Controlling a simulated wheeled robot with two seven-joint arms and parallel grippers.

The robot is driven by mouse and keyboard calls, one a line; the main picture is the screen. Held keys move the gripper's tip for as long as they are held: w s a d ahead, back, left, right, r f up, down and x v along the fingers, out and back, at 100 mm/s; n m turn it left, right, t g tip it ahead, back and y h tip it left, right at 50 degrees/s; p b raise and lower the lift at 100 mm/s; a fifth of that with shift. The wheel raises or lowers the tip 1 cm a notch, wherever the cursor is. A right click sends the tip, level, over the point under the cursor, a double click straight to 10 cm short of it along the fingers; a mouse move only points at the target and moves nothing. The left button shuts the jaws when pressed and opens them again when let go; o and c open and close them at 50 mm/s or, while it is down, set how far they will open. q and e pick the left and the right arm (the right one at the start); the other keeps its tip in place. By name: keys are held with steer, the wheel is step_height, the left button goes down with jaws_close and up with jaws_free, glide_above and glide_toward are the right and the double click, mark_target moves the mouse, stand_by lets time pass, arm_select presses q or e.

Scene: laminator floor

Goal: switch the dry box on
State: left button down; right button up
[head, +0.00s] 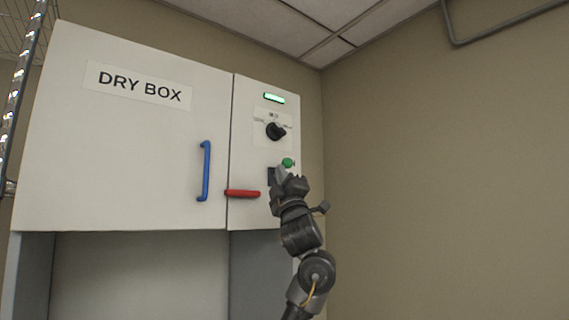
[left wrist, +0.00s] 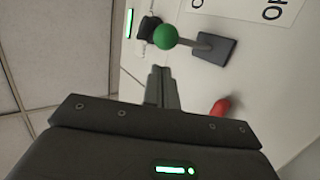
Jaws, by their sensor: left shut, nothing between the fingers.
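The dry box (head: 140,150) is a white cabinet lettered DRY BOX. On its right panel a lever with a green ball (head: 288,162) stands out from a dark plate (head: 271,176). In the left wrist view the green ball (left wrist: 165,36) sits on a grey stalk angled from the plate (left wrist: 215,48) toward the lamp end. A bar lamp (head: 274,98) above glows green. My left gripper (head: 283,176) is shut and empty, just below the ball in the head view. Its fingers (left wrist: 160,82) appear apart from the ball in the wrist view. My right gripper is not in view.
A black rotary knob (head: 276,131) sits above the lever. A red handle (head: 242,194) sticks out left of my gripper, and a blue door handle (head: 205,171) is farther left. A wire rack (head: 14,100) stands at the left edge. Bare wall lies to the right.

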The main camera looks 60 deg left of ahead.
arm_select(q)
steer(key=shift+w+a+r+p, duration=0.35)
steer(key=shift+w+a, duration=0.1)
steer(key=shift+w, duration=0.3)
